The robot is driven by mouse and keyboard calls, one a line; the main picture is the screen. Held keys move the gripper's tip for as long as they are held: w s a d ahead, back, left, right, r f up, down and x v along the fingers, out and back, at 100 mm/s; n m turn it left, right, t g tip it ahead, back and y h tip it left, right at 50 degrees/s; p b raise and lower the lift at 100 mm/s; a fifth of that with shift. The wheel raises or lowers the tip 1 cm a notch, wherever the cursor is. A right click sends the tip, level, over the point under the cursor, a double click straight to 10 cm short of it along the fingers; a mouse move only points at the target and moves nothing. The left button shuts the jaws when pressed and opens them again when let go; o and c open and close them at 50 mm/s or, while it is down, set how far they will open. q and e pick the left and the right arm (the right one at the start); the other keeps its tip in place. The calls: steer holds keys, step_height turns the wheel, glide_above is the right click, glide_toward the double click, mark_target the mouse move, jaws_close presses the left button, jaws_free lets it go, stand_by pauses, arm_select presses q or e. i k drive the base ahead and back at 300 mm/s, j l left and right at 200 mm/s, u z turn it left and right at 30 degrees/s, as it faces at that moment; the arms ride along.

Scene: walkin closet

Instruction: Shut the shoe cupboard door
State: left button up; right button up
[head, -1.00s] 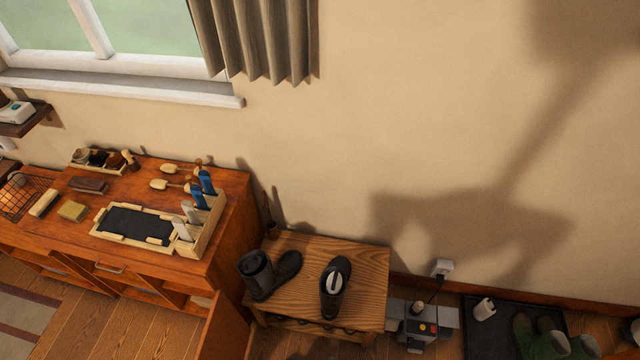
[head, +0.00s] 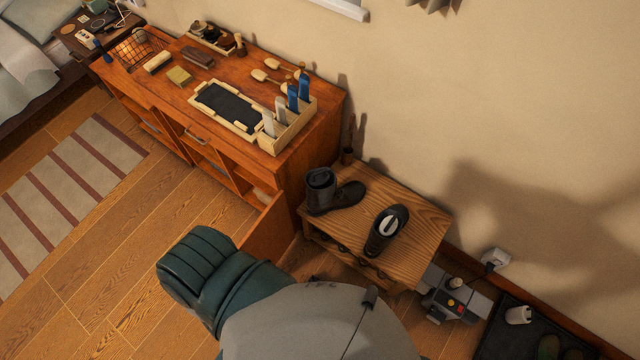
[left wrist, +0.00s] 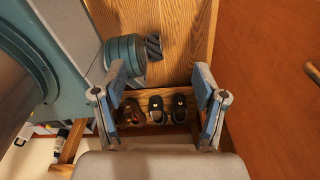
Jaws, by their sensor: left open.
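The shoe cupboard (head: 310,135) is a long red-brown wooden unit against the wall, with open compartments. Its door (head: 268,232) stands open at the right end, sticking out into the room beside the bench. In the left wrist view a broad red-brown panel, apparently this door (left wrist: 265,95), fills the right side, with a handle (left wrist: 313,72) at the edge. My left gripper (left wrist: 160,82) is open and empty, left of that panel and apart from it in the picture. The gripper is not visible in the head view. My right gripper is not in view.
A wooden bench (head: 425,225) with dark boots (head: 335,190) on top stands right of the door. Shoes (left wrist: 157,109) show beyond my left fingers. A grey device (head: 450,303) and black tray (head: 505,335) lie farther right.

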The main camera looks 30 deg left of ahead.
mark_target(272, 233)
steer(key=u, duration=0.8)
steer(key=k+l+u, duration=0.15)
steer(key=k+u, duration=0.9)
steer(key=k+j, duration=0.05)
steer(key=k, duration=0.05)
